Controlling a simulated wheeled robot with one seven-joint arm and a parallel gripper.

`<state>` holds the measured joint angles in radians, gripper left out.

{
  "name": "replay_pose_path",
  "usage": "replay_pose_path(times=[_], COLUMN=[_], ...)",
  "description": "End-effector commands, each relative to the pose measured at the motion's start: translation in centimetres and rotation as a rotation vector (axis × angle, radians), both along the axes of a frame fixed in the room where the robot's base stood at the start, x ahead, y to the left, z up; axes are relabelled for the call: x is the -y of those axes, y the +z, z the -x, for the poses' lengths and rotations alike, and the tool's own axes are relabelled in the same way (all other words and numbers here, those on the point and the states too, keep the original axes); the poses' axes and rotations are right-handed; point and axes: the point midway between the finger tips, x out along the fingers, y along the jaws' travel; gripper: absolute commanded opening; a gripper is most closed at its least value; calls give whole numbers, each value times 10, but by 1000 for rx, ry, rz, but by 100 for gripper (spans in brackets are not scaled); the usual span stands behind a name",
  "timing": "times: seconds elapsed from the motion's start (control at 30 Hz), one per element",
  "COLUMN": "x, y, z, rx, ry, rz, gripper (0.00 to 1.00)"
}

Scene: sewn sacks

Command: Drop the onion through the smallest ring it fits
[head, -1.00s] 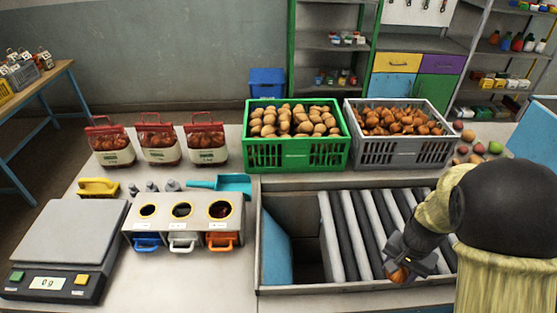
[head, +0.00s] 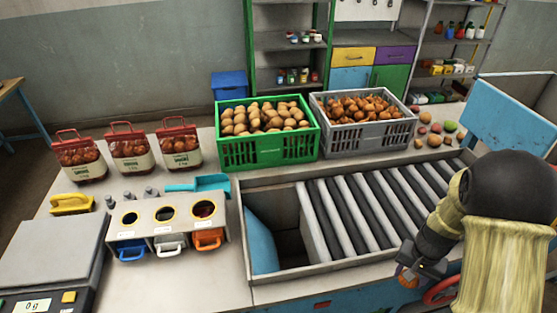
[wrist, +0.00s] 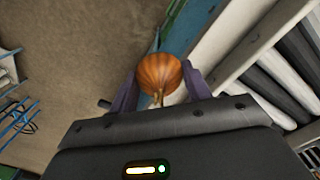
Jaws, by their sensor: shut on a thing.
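My gripper (head: 410,272) is shut on a brown onion (wrist: 160,70). In the wrist view the onion sits between the two fingertips with its stem toward me; in the head view only a small part of the onion (head: 404,280) shows. They are at the front edge of the roller bench, right of the ring stand. The right ring looks largest, the left smallest. Blue, white and orange bins stand below them.
A roller conveyor (head: 375,205) with a raised frame and an open pit lies between gripper and stand. A potato crate (head: 268,153) and an onion crate (head: 362,140) stand behind. A scale (head: 50,255) and filled sacks (head: 130,152) are at left. The wrist view shows floor (wrist: 70,60) below.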

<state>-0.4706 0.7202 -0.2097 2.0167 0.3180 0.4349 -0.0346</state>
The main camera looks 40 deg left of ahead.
Motion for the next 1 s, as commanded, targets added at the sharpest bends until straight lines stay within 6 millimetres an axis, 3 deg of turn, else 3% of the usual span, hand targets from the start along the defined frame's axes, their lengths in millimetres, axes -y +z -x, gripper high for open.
replay_pose_path(times=[0.3,0.43,0.57,1.0], x=[96,124,135,136], y=[-37,-48,-52,-52], z=[-14,-15,-15,-15], rx=[-6,-4,-2,-1], ry=[-47,-56,-58,-56], rz=[-5,-9,-10,-10], gripper=[25,25,25,25])
